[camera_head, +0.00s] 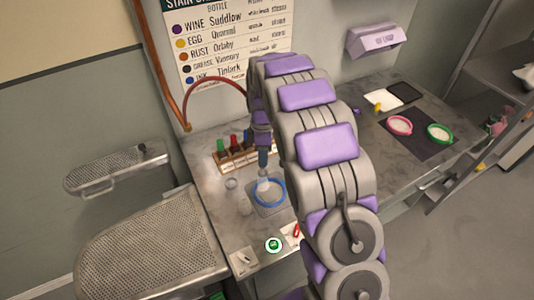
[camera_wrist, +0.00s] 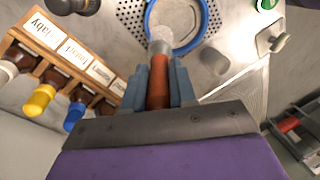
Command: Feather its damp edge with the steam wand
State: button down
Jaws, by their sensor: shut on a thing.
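My gripper (camera_wrist: 159,82) is shut on the steam wand (camera_wrist: 157,92), a copper-brown barrel with a pale metal nozzle. In the head view my gripper (camera_head: 263,158) points down at the bench, and the wand's pale tip (camera_head: 263,183) is over the blue hoop (camera_head: 274,206). The blue hoop (camera_wrist: 205,27) frames pale grey cloth (camera_wrist: 177,20) and lies on a perforated plate. The nozzle overlaps the hoop's near rim in the wrist view; I cannot tell whether it touches.
A wooden rack (camera_head: 250,158) of labelled, coloured-capped bottles stands close behind and left of the wand. A copper hose (camera_head: 215,84) arcs from the wall. A green-lidded item (camera_head: 274,245) sits in front. Pink (camera_head: 400,133) and green (camera_head: 440,142) hoops lie on a dark mat at right.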

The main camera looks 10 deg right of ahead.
jog(key=shift+s+a, duration=0.15)
jog(key=shift+a, duration=0.2)
jog(key=shift+s+a, duration=0.1)
jog(key=shift+s+a, duration=0.3)
jog(key=shift+s, duration=0.2)
jog(key=shift+s+a, duration=0.3)
jog(key=shift+s, duration=0.2)
jog(key=shift+s, duration=0.15)
jog(key=shift+s, duration=1.05)
jog(key=shift+s+d, duration=0.8)
jog(key=shift+s, duration=0.2)
